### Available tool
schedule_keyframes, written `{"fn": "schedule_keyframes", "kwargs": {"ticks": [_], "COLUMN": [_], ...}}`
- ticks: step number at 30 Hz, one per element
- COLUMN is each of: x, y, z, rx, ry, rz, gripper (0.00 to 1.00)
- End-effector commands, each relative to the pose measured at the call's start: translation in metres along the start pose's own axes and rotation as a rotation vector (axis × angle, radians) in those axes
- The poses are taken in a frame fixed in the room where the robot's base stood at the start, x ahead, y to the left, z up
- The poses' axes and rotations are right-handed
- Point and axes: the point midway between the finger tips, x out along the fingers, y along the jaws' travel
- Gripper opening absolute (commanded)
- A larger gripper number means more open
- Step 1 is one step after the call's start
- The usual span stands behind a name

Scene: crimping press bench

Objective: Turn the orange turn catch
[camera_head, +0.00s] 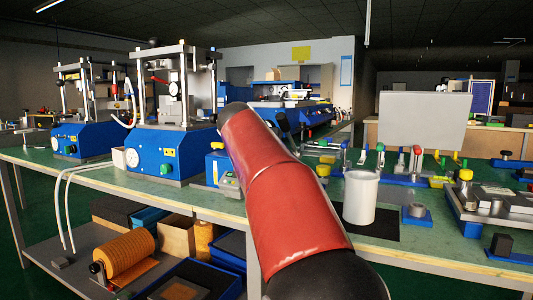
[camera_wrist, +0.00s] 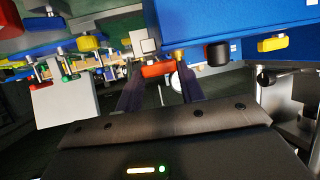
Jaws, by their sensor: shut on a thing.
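The orange turn catch (camera_wrist: 157,69) shows in the wrist view as a small red-orange bar just in front of a blue housing (camera_wrist: 240,30). My gripper (camera_wrist: 159,75) has one dark finger at each end of the bar, and it is shut on the bar. In the wrist view the surroundings appear upside down. How far the catch is turned cannot be told. In the head view my red arm covers the middle of the bench, and neither my gripper nor the catch can be made out there.
Near the catch in the wrist view are a black knob (camera_wrist: 217,54) and a yellow block (camera_wrist: 272,44). In the head view, a blue press (camera_head: 165,152) stands left of my arm. A white cup (camera_head: 360,198) and a grey panel (camera_head: 425,120) are to the right.

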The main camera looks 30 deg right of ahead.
Motion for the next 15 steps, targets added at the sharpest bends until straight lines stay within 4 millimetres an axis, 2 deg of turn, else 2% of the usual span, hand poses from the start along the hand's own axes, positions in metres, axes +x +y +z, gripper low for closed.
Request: {"fn": "schedule_keyframes", "kwargs": {"ticks": [6,15], "x": [0.0018,0.0023], "y": [-0.0043,-0.0046], "z": [0.0006,0.0], "rx": [0.046,0.077], "ry": [-0.003,-0.004], "rz": [0.114,0.186], "gripper": [0.15,0.15]}}
